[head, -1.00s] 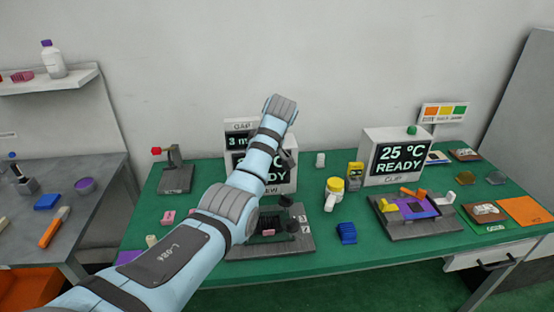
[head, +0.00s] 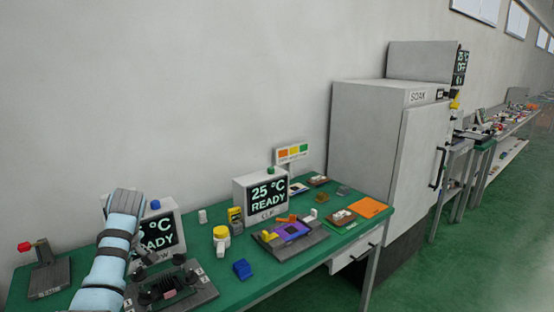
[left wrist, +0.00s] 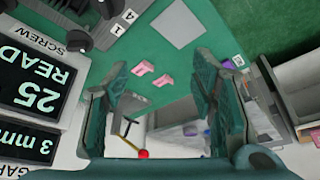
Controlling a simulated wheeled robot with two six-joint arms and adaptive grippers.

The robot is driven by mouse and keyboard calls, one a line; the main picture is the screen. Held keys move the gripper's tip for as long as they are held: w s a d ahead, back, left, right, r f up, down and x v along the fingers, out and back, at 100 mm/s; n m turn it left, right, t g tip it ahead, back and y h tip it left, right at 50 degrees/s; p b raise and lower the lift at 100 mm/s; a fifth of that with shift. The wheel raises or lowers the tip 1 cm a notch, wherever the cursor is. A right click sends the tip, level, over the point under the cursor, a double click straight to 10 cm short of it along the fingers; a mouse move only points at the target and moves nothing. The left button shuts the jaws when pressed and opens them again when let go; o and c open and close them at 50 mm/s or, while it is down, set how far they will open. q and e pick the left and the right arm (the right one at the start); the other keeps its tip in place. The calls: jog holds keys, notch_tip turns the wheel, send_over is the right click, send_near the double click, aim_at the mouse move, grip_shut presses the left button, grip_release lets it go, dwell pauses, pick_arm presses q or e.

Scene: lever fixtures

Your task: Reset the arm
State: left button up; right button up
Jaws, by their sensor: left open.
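My left arm (head: 112,255) comes up at the left of the head view, with a blue-white link above the green bench. Its gripper cannot be made out clearly there. In the left wrist view my left gripper (left wrist: 160,65) is open and empty, its two teal fingers apart above the bench. A red knob (left wrist: 143,154) on a thin lever shows lower down between the fingers, apart from them. In the head view the red knob (head: 24,247) belongs to a dark stand (head: 48,278) at the far left. My right gripper is in neither view.
The SCREW display (head: 158,232) stands behind my arm, with a dark fixture (head: 175,290) in front. A tall SOAK cabinet (head: 365,150) stands beyond the bench. Pink blocks (left wrist: 142,68) lie below my gripper.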

pick_arm(q)
jog(key=s+d+f+m+t+h, duration=0.1)
jog(key=s+d+f+m, duration=0.2)
jog(key=s+f+m, duration=0.5)
jog(key=s+d+f+m+t, duration=0.1)
jog(key=s+d+f, duration=0.35)
jog(key=f, duration=0.75)
jog(key=s+d+m+t+h, duration=0.1)
jog(key=s+d+m, duration=0.25)
jog(key=s, duration=0.75)
jog(key=s+d+m+h, duration=0.15)
jog(key=s+m, duration=0.35)
jog(key=s, duration=0.6)
notch_tip(320, 180, down, 22)
jog(key=s+a+f+g, duration=0.1)
jog(key=s, duration=0.2)
jog(key=s+f+g, duration=0.1)
jog(key=s+f, duration=0.8)
jog(key=s, duration=0.3)
jog(key=shift+s+a+f, duration=0.35)
jog(key=shift+a+f, duration=0.05)
